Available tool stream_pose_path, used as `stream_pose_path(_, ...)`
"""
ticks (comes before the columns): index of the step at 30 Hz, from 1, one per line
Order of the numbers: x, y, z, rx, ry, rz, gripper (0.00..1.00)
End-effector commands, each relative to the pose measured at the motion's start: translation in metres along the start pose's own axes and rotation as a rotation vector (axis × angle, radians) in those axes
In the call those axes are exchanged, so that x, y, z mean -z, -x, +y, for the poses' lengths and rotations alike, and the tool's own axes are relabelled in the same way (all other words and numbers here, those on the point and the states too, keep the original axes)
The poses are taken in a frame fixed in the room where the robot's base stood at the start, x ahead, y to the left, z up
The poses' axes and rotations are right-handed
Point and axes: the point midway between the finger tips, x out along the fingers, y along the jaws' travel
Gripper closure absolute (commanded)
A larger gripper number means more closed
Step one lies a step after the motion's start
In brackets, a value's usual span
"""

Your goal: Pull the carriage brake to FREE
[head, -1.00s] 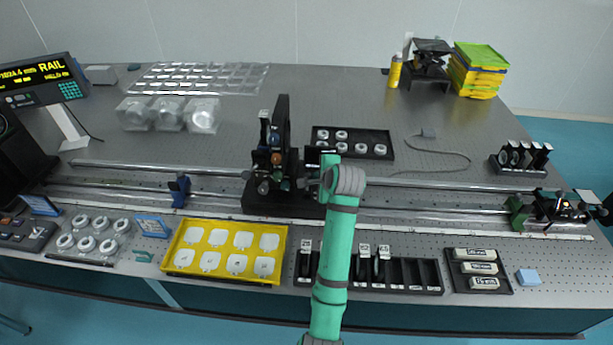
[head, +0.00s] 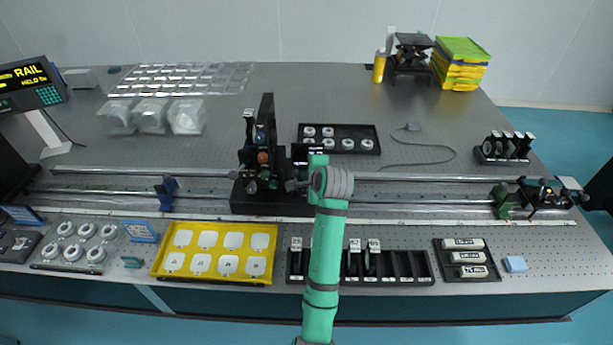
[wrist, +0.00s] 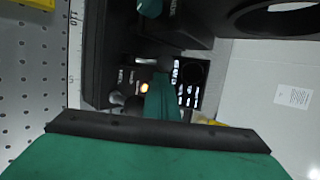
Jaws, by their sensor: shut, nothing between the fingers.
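The carriage (head: 258,200) is a black block with a tall black plate and several knobs, standing on the long rail in the head view. My gripper (head: 298,184) is at its right side, largely hidden behind my wrist. In the wrist view my gripper (wrist: 163,85) is shut and empty, its green fingers reaching toward a dark panel (wrist: 135,82) with small white labels, a lit amber spot and rounded grey knobs. I cannot tell which knob is the brake, or whether the fingers touch it. The display (head: 28,84) reads RAIL and HELD.
A yellow tray (head: 160,268) and a black slotted rack (head: 420,281) lie in front of the rail. A black tray of rings (head: 338,139) lies behind it. A blue clamp (head: 167,193) and a green stop (head: 503,201) sit on the rail, left and right of the carriage.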

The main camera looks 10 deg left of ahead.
Motion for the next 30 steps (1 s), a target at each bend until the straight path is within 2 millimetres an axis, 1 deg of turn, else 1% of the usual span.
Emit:
stream_pose_path(1,-0.004,-0.001,0.000,0.000,0.004,-0.006,1.00)
stream_pose_path(17,-0.005,-0.002,-0.001,-0.001,0.005,-0.008,1.00)
stream_pose_path(30,-0.001,-0.015,-0.006,-0.001,0.005,-0.007,1.00)
